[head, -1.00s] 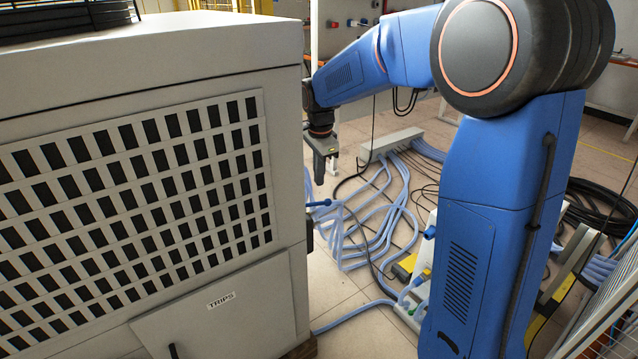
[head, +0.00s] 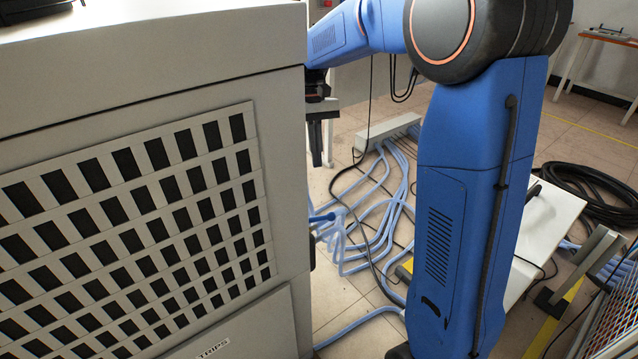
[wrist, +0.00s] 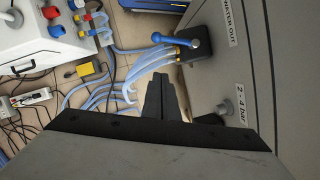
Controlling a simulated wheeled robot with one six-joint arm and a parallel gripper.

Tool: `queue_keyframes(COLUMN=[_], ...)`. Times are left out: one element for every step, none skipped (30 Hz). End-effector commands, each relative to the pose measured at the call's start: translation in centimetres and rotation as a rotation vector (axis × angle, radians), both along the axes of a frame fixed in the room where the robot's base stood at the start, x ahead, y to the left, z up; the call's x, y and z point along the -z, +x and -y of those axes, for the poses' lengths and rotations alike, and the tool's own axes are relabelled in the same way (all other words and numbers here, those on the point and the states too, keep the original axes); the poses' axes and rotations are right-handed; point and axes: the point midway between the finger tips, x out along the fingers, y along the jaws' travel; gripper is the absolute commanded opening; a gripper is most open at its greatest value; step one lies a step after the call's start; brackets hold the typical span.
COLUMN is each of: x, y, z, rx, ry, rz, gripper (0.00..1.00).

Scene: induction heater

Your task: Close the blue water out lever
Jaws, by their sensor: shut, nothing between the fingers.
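The blue water out lever (wrist: 174,40) is at the top centre of the wrist view. It lies roughly sideways over a dark fitting on the grey cabinet panel (wrist: 235,70), beside the WATER OUT label (wrist: 229,22). In the head view the lever (head: 322,217) sticks out past the cabinet's right edge. My gripper (wrist: 161,77) is shut and empty, below the lever in the wrist picture and apart from it. In the head view my gripper (head: 316,163) points down above the lever. The lever's base is hidden behind the cabinet there.
The large grey cabinet (head: 150,60) fills the left of the head view. Blue hoses (head: 380,215) and black cables (head: 590,190) lie on the floor. A second fitting sits by the 2-4 bar label (wrist: 240,104). A white box (wrist: 45,30) stands at upper left in the wrist view.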

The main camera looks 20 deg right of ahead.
Motion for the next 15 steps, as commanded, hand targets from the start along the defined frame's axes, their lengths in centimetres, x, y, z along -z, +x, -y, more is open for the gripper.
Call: queue_keyframes(x=[0.3,0.6,1.0,1.4,1.8,2.3,2.9,3.4,4.0,4.6,5.1,5.7,6.3,6.8,7.4], y=[-0.1,-0.2,-0.3,-0.5,-0.6,-0.8,-0.9,-1.1,-1.3,-1.5,-1.6,-1.8,-2.0,-2.2,-2.3], z=[0.0,0.0,0.0,0.0,0.0,0.0,-0.1,-0.1,-0.1,-0.1,-0.1,-0.1,-0.1,-0.2,-0.2], rx=[-0.001,-0.001,-0.001,0.0,0.0,0.0,0.001,0.001,0.001,0.001,0.001,0.001,0.002,0.002,0.002], ry=[0.0,0.0,0.0,0.0,-0.001,-0.001,-0.001,-0.001,-0.001,-0.001,-0.001,-0.001,-0.001,-0.001,-0.001], rz=[-0.002,-0.002,-0.002,-0.002,-0.002,-0.003,-0.002,-0.003,-0.002,-0.002,-0.003,-0.002,-0.002,-0.003,-0.001], gripper=[0.0,0.0,0.0,0.0,0.0,0.0,0.0,0.0,0.0,0.0,0.0,0.0,0.0,0.0,0.0])
